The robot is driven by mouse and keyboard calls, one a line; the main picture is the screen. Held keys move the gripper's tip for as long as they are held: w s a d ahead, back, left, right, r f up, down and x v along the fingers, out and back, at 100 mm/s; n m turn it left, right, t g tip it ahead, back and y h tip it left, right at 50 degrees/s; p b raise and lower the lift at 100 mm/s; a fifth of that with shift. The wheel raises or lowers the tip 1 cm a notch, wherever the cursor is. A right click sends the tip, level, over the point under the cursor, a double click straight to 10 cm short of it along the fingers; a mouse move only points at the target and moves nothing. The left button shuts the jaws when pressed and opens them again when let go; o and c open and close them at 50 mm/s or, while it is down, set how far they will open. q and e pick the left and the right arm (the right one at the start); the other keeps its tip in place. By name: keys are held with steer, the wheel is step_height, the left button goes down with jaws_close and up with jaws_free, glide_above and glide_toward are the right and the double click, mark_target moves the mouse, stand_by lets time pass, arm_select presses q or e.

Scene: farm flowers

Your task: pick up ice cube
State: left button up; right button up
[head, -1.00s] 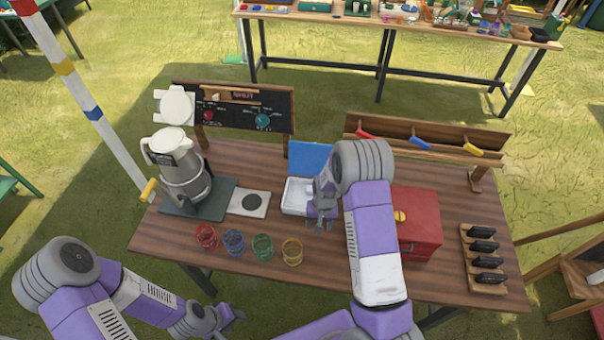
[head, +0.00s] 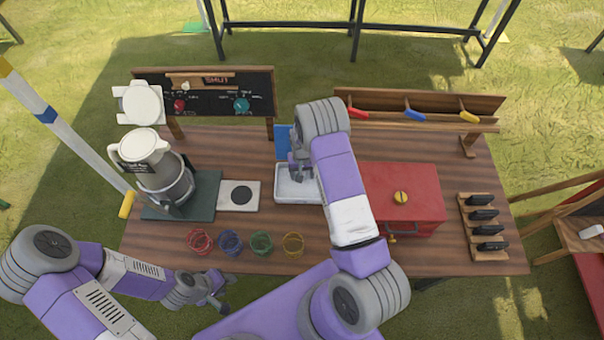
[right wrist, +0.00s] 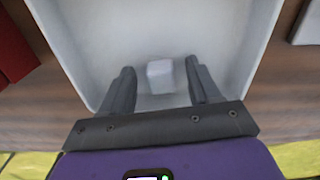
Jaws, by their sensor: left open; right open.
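A whitish ice cube (right wrist: 160,76) lies in a white tray (right wrist: 90,50) in the right wrist view. My right gripper (right wrist: 161,80) is open, with one finger on each side of the cube; I cannot tell whether they touch it. In the head view the tray (head: 285,198) stands mid-table with a blue lid (head: 283,140) raised behind it, and my right arm hides part of it and the cube. My left gripper (head: 220,296) is open and empty, low in front of the table's front edge.
A red box (head: 405,185) stands right of the tray. Black items on a wooden rack (head: 482,225) stand far right.

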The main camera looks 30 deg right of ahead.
steer(key=shift+f, duration=0.15)
jaws_close()
step_height(320, 180, up, 10)
stand_by(0.7)
